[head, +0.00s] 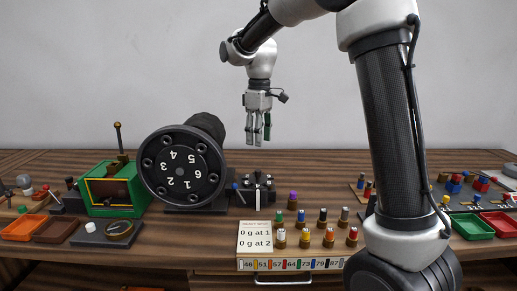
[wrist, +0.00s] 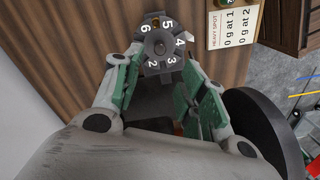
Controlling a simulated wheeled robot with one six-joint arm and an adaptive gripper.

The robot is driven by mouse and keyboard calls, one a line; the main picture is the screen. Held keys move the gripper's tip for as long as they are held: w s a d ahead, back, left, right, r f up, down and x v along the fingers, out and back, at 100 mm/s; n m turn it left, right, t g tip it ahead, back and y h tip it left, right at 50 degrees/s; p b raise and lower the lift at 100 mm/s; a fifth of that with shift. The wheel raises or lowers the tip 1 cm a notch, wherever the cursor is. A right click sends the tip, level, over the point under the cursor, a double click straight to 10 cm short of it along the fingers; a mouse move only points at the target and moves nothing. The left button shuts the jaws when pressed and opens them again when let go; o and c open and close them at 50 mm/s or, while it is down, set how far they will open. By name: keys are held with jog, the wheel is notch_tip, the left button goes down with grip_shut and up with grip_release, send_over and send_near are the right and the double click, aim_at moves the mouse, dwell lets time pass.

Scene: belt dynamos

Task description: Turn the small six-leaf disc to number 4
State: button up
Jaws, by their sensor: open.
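The small six-leaf disc (wrist: 148,52) is dark, with white numbers on its leaves and a raised grey knob in the middle. In the wrist view I read 6, 5, 4, 3 and 2; the leaf on the left is partly covered by a fingertip. In the head view the disc (head: 258,181) sits low on the bench, right of the big black dynamo. My gripper (head: 258,137) points down well above it, empty. In the wrist view my gripper (wrist: 157,78) has its green-padded fingers apart, with the disc seen beyond and between their tips.
The big black dynamo (head: 183,172), with its own numbers 1 to 6, stands close left of the disc. A card (head: 255,237) reads 0 g at 1 and 0 g at 2. Several coloured pegs (head: 304,238) stand in front.

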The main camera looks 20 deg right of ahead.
jog(key=shift+r, duration=0.2)
jog(key=m+t+y, duration=0.2)
jog(key=m+t, duration=0.2)
send_over(259, 170)
jog(key=s+d, duration=0.1)
jog(key=s, duration=0.2)
notch_tip(259, 170, down, 6)
jog(key=r, duration=0.1)
jog(key=x, duration=0.7)
jog(key=shift+w+d+f, duration=0.1)
jog(key=shift+w+f, duration=0.1)
jog(key=shift+f, duration=0.05)
grip_shut()
